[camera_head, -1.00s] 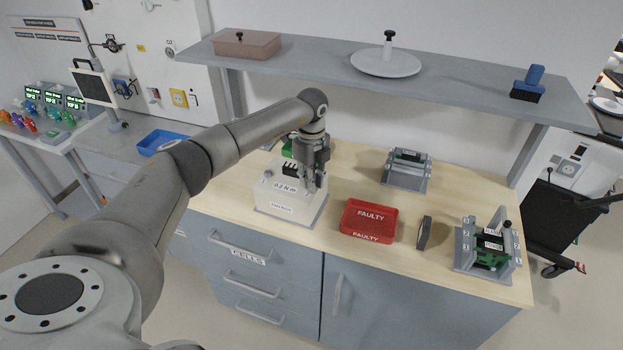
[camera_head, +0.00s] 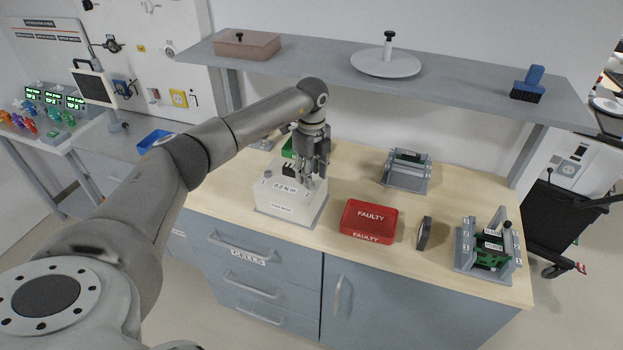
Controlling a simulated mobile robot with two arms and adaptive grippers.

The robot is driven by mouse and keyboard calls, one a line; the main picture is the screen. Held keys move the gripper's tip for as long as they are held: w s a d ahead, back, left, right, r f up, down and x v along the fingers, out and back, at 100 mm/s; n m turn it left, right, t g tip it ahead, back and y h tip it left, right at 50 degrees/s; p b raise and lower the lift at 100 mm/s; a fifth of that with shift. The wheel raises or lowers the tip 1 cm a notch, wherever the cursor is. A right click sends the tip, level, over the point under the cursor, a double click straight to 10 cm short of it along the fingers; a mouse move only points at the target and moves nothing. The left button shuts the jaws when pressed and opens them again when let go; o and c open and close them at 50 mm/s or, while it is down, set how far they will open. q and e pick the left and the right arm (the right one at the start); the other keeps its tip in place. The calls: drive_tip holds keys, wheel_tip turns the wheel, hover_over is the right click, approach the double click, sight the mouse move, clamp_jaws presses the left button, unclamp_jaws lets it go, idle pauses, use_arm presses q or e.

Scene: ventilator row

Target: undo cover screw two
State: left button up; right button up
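My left gripper (camera_head: 312,182) points down over the right part of a white block (camera_head: 284,207) labelled "0.2 N m", on the left half of the bench. Its fingers overlap the block's top in the picture. I cannot tell whether they touch it or hold anything. A small black piece (camera_head: 289,170) stands on the block beside the gripper. A grey fixture with a green board (camera_head: 491,258) and a black-knobbed lever stands at the bench's right end. I cannot make out any cover screw or its number. My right gripper is not in view.
A red "FAULTY" box (camera_head: 369,220) and a dark upright disc-like piece (camera_head: 424,233) stand between block and fixture. Another grey fixture (camera_head: 405,180) stands behind. A grey shelf (camera_head: 450,84) overhangs the back of the wooden bench. A blue tray (camera_head: 153,141) lies left.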

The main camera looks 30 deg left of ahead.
use_arm(q)
wheel_tip(320, 180, up, 10)
drive_tip(key=shift+f, duration=0.25)
idle(0.4)
